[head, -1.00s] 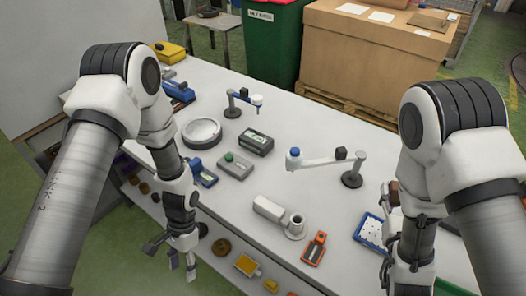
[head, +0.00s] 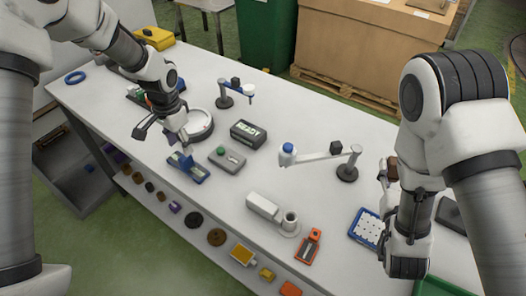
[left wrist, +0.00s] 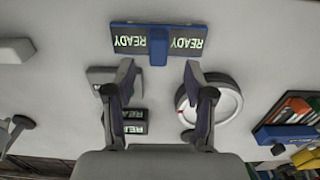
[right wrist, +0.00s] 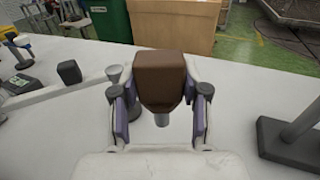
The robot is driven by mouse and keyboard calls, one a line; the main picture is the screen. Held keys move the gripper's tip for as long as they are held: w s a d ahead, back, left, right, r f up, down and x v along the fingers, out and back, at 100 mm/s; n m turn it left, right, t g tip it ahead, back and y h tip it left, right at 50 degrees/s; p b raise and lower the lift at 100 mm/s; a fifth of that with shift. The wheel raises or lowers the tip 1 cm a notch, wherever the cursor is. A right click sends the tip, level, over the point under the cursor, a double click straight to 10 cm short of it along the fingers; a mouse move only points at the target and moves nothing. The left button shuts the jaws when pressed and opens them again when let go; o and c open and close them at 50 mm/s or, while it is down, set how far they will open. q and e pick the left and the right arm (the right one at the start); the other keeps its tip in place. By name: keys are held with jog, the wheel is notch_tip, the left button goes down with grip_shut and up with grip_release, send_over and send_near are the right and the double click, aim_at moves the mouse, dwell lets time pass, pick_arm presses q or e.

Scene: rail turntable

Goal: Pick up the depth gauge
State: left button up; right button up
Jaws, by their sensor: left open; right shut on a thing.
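A blue gauge-like thing (head: 187,167), which I take for the depth gauge, lies near the table's front edge. In the left wrist view it is a blue bar (left wrist: 158,41) with two READY displays and a short blue middle piece. My left gripper (head: 163,142) is open above the table beside it. In the left wrist view its spread fingers (left wrist: 160,76) are apart from the bar, which shows beyond the tips. My right gripper (right wrist: 160,104) is shut on a brown block (right wrist: 160,76) with a grey stub below it, held at the table's right side.
A round white dial plate (head: 200,124), a black READY box (head: 248,134) and a grey box with a green knob (head: 227,158) stand close by. A jointed white arm stand (head: 325,157) and a blue tray (head: 366,229) are further right.

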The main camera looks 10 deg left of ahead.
aim_at(184, 156)
pick_arm(q)
jog(key=f+p, duration=0.1)
jog(key=f, duration=0.1)
jog(key=f+p, duration=0.1)
jog(key=f, duration=0.2)
jog(key=shift+s+d+f, duration=0.15)
jog(key=shift+s+f, duration=0.05)
jog(key=shift+f, duration=0.15)
pick_arm(e)
jog(key=r, duration=0.2)
jog(key=shift+s+r, duration=0.2)
jog(key=shift+r, duration=0.1)
pick_arm(q)
jog(key=shift+w+f, duration=0.25)
jog(key=shift+f, duration=0.1)
pick_arm(e)
jog(key=shift+w+f, duration=0.2)
pick_arm(q)
jog(key=shift+s+r, duration=0.1)
grip_shut()
pick_arm(e)
jog(key=shift+s+r, duration=0.1)
